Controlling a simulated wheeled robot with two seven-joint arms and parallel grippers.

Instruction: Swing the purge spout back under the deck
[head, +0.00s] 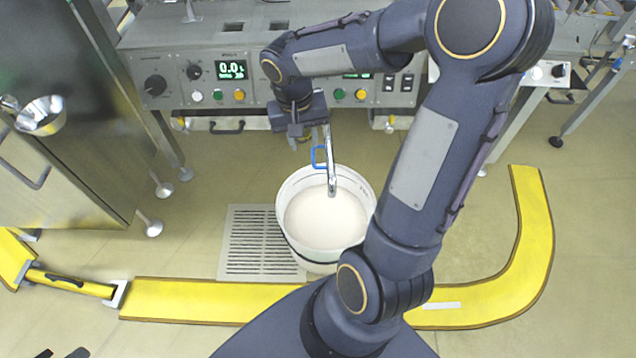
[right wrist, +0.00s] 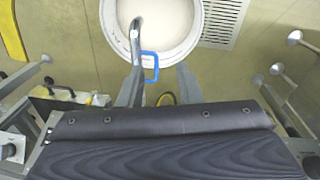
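The metal purge spout (head: 331,165) sticks out from under the front of the deck (head: 185,50), its tip over a white bucket (head: 284,225) of pale liquid. A blue loop handle (head: 317,157) is on the spout. My right gripper (head: 298,140) points down at the deck's front edge, close to the spout and handle. In the right wrist view, my right gripper's (right wrist: 160,85) fingers are apart, with the blue handle (right wrist: 150,53) just beyond and between them, nearer the left finger. The spout (right wrist: 135,40) lies beside that finger; contact cannot be told. My left gripper is not in view.
A floor grate (head: 240,262) lies left of the bucket. A yellow floor barrier (head: 200,300) runs in front and curves up at right. A steel cabinet (head: 75,165) with a metal funnel cup (head: 40,116) stands at left. Open floor lies right of the bucket.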

